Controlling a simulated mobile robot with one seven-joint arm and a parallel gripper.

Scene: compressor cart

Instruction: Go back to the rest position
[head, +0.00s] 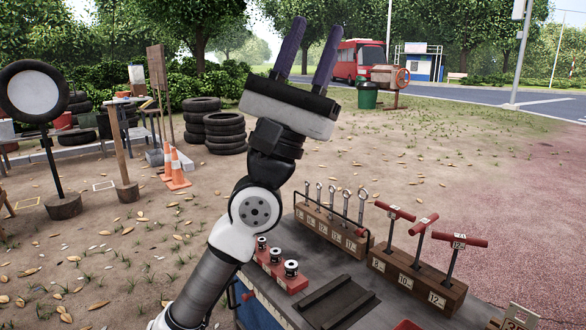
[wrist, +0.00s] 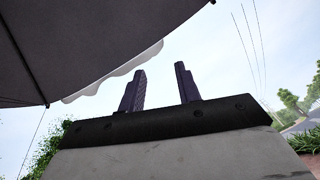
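My gripper (head: 308,52) is raised high above the cart, with its two dark purple fingers pointing up. The fingers are spread apart and nothing is between them. In the wrist view my gripper (wrist: 160,88) also shows two separate fingers against the sky. The cart top (head: 355,278) lies below and to the right of the arm, and my gripper touches nothing on it.
On the cart stand a wooden rack of wrenches (head: 330,232), a block with red T-handles (head: 415,280) and a red block of sockets (head: 282,275). Stacked tyres (head: 225,132) and orange cones (head: 176,170) stand behind. A dark canopy (wrist: 80,45) hangs overhead.

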